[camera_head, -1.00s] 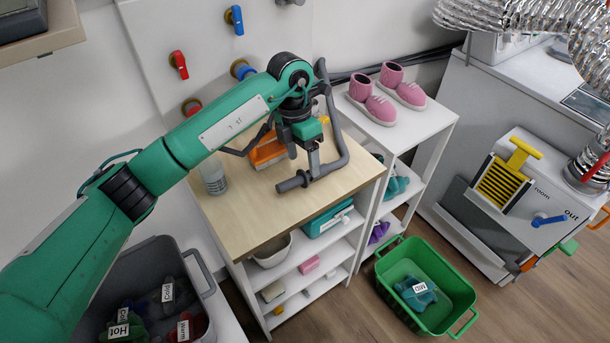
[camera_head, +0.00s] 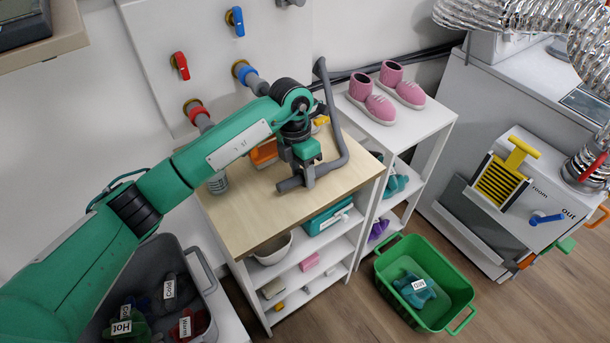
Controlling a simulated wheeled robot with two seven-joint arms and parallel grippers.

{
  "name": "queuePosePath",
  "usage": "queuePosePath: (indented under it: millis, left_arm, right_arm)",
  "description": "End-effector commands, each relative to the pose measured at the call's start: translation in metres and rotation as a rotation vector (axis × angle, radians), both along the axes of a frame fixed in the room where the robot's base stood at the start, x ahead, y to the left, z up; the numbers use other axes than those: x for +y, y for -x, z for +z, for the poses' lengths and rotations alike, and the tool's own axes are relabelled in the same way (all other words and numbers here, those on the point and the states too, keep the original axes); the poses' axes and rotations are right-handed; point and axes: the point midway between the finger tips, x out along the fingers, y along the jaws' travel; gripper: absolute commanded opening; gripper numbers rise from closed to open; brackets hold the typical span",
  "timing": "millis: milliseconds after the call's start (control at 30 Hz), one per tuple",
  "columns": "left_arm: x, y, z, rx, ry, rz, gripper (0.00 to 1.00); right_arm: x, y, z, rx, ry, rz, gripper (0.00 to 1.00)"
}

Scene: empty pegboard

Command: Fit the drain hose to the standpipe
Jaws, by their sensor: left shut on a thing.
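The drain hose (camera_head: 341,130) is a bent grey tube over the right part of the wooden table top (camera_head: 240,225). It runs down from the back, bends, and its free end points left. My left gripper (camera_head: 308,180) is shut on the hose close to that end. Whether the hose touches the table I cannot tell. A grey pipe fitting (camera_head: 290,3) on the wall is cut off by the top edge. I cannot tell whether it is the standpipe. My right gripper is not in view.
An orange object (camera_head: 264,154) and a clear bottle (camera_head: 217,182) stand by my arm on the table. Red (camera_head: 180,65) and blue (camera_head: 235,20) valve handles are on the wall panel. Pink shoes (camera_head: 372,103) stand on the white shelf. A green crate (camera_head: 458,281) is on the floor.

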Motion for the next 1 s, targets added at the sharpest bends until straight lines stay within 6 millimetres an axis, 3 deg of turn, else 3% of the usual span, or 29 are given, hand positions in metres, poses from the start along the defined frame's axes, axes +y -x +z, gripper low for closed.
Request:
queuePosePath:
  millis: [267, 467, 700, 900, 1000]
  left_arm:
    - [0.000, -0.001, 0.005, -0.002, 0.001, -0.001, 0.19]
    - [0.000, -0.001, 0.029, -0.005, 0.000, 0.000, 0.19]
    - [0.000, -0.001, 0.094, -0.007, 0.001, -0.001, 0.19]
    - [0.000, -0.001, 0.153, -0.006, -0.001, 0.000, 0.19]
    - [0.000, -0.001, 0.172, -0.004, 0.001, 0.000, 0.19]
  right_arm:
    - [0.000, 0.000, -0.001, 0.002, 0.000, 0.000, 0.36]
    - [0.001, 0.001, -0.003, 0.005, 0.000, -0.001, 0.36]
    - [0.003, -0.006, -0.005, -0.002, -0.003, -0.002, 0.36]
    - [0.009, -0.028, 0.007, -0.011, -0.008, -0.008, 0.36]
    - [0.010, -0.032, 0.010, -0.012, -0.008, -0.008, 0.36]
